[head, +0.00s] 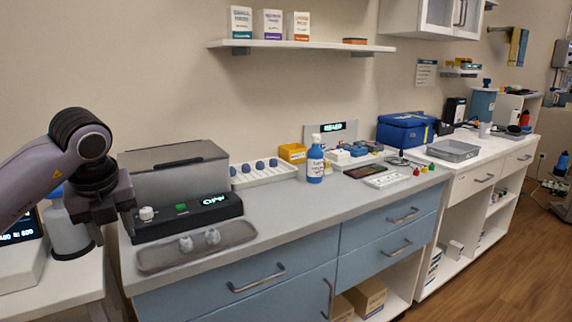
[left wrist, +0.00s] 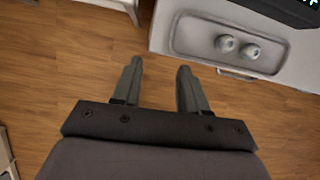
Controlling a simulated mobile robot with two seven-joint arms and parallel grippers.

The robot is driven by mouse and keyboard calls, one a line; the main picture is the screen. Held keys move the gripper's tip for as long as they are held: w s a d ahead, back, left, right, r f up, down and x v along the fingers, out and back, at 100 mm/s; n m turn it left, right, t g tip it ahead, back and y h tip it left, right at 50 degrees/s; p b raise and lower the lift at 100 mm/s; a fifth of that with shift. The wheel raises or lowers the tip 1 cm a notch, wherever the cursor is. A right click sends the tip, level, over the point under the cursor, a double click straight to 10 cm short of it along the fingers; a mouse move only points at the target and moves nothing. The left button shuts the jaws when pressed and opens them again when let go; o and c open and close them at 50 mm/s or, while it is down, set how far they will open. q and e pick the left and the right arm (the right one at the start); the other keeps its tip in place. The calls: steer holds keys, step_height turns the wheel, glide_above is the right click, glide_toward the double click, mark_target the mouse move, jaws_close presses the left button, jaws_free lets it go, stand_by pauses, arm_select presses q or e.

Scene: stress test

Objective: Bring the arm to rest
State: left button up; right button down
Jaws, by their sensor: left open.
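My left gripper (left wrist: 157,85) shows in the left wrist view with its two fingers apart and nothing between them. Wooden floor lies below it. In the head view my left arm comes in from the left, and its wrist hangs in front of the left end of the grey counter (head: 285,210). The fingertips are hard to make out there. A grey tray (head: 160,262) with two small pale round-topped items (head: 212,236) lies at the counter's front left. The tray also shows at the top right of the left wrist view (left wrist: 188,38), apart from the fingers. My right gripper is not in view.
A grey-lidded machine (head: 175,160) with a dark control panel stands close to my left arm. A white rack (head: 262,183), a blue bottle (head: 315,165) and a blue bag (head: 405,131) stand farther right. The wooden floor (head: 510,225) at right is open.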

arm_select(q)
steer(key=s+d+f+m+g+h+p, duration=0.1)
steer(key=d+f+m+h, duration=0.1)
steer(key=d+f+h, duration=0.3)
steer(key=s+d+f+m+g+h, duration=0.1)
steer(key=d+f+m, duration=0.15)
steer(key=d, duration=0.45)
steer(key=s+d+r+n+t+h+p, duration=0.15)
steer(key=s+d+h, duration=0.25)
steer(key=d+h, duration=0.4)
steer(key=s+d+r+n+h+p, duration=0.2)
steer(key=s+d+h, duration=0.2)
steer(key=d+h, duration=0.3)
steer(key=a+f+n+t+y+p, duration=0.3)
steer(key=a+f+n+t+y, duration=1)
steer(key=n, duration=0.9)
steer(key=s+a+f+n+g+y, duration=0.2)
steer(key=s+f, duration=0.4)
steer(key=s+a+f+n+g+y+p, duration=0.1)
steer(key=s+a+f+n+g+y, duration=0.1)
steer(key=s+f, duration=0.3)
steer(key=shift+s+a+f+n+g, duration=0.15)
steer(key=shift+s+f+n+g, duration=0.25)
steer(key=shift+s+n+g, duration=0.65)
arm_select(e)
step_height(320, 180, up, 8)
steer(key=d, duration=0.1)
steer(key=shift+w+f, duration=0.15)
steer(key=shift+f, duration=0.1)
